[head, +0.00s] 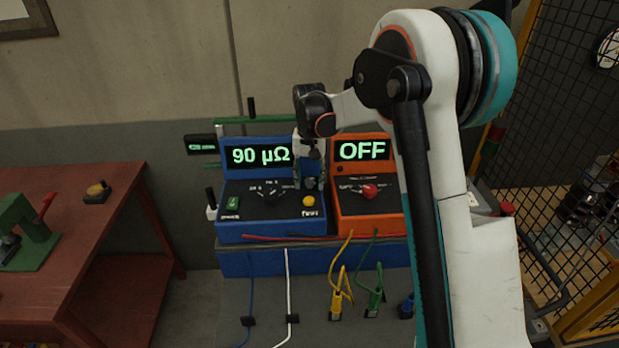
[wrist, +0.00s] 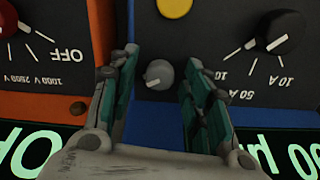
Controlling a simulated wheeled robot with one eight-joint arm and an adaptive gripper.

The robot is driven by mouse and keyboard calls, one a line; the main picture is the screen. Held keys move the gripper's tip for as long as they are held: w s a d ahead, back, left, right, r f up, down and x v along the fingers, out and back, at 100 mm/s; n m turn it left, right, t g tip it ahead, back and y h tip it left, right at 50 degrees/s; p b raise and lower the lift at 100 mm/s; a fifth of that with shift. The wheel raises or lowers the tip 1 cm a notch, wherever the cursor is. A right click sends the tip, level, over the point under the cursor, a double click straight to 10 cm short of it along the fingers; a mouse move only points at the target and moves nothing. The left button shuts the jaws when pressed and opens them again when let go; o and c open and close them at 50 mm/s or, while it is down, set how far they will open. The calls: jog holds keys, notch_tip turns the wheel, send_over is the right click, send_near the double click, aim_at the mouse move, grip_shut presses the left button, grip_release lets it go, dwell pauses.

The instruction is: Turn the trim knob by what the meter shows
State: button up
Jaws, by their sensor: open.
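The blue meter (head: 232,198) reads "90 µΩ" on its display (head: 261,156). In the wrist view, which shows the panel upside down, my gripper (wrist: 163,62) is open, with one finger on each side of this knob. I see gaps between the knob and both fingers; their height above the panel is hard to tell. In the head view my wrist hangs over the meter's right part and largely hides the knob.
Just beside the knob are a yellow button (wrist: 174,7) and a black range selector (wrist: 278,32). The orange meter (head: 390,224), reading "OFF", with a red knob (head: 369,191), stands close on the right. Yellow (head: 337,292) and green clips (head: 375,288) lie in front.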

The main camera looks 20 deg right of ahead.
aim_at(310, 180)
notch_tip(310, 180, up, 12)
dwell(0.6)
jog(key=s+r+n+t+b, duration=0.2)
jog(key=s+r+t+b, duration=0.15)
jog(key=s, duration=1.35)
jog(key=s+f+n+t+b, duration=0.1)
jog(key=s+f, duration=0.3)
jog(key=s, duration=0.4)
jog(key=s+f+n+t+b, duration=0.1)
jog(key=s+f+t, duration=0.1)
jog(key=s+f, duration=0.3)
jog(key=s, duration=0.4)
jog(key=shift+s+t+b, duration=0.25)
jog(key=shift+t+b, duration=0.05)
jog(key=shift+t, duration=0.05)
